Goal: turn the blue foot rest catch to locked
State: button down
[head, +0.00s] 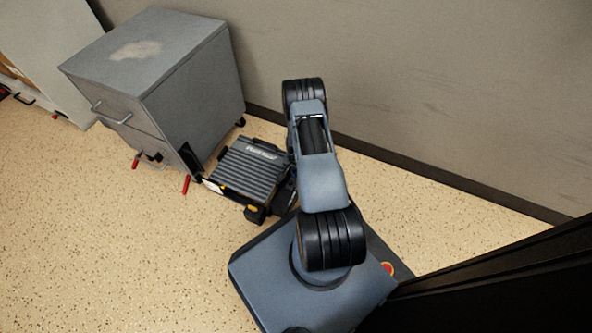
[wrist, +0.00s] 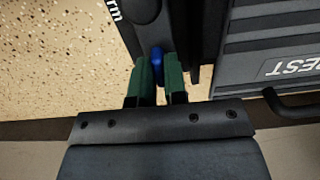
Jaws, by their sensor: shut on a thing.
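The foot rest (head: 246,170) is a dark grey ribbed platform on the floor in the head view, beside the cabinet. Its ribbed edge with white lettering also shows at the right of the wrist view (wrist: 270,45). The blue catch (wrist: 157,60) shows in the wrist view between the two green fingers of my gripper (wrist: 159,72). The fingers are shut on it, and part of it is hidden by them. In the head view my arm hides the gripper and the catch. I cannot tell which position the catch is in.
A grey drawer cabinet (head: 160,75) on casters stands left of the foot rest, with red levers (head: 186,184) low at its front. The wall (head: 430,90) runs behind. A black panel (head: 500,290) fills the lower right. Speckled floor is clear at the left front.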

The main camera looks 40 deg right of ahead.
jog(key=c, duration=1.2)
grip_release()
jog(key=shift+o, duration=0.2)
jog(key=shift+r, duration=0.15)
notch_tip(320, 180, up, 14)
jog(key=p, duration=0.6)
jog(key=shift+f, duration=0.2)
jog(key=w+a+r+n+t+p, duration=0.1)
jog(key=a+r+n+p, duration=0.15)
jog(key=r+p, duration=0.75)
jog(key=w+a+r+n+p, duration=0.15)
jog(key=a+r, duration=0.25)
jog(key=r, duration=1.4)
jog(key=a+r+n+t+p, duration=0.1)
jog(key=a+r+n+p, duration=0.15)
jog(key=r+p, duration=0.75)
jog(key=s+a+r+n+p, duration=0.2)
jog(key=s+a+r+p, duration=0.2)
jog(key=r, duration=0.8)
jog(key=s+a+r+n+t+p, duration=0.1)
jog(key=s+r+p, duration=0.4)
jog(key=r, duration=0.7)
jog(key=s+a+r+n+p, duration=0.3)
jog(key=s+a+r, duration=0.3)
jog(key=r, duration=0.6)
jog(key=shift+a+r+t+p, duration=0.3)
jog(key=shift+a+r+p, duration=0.05)
jog(key=shift+p, duration=0.5)
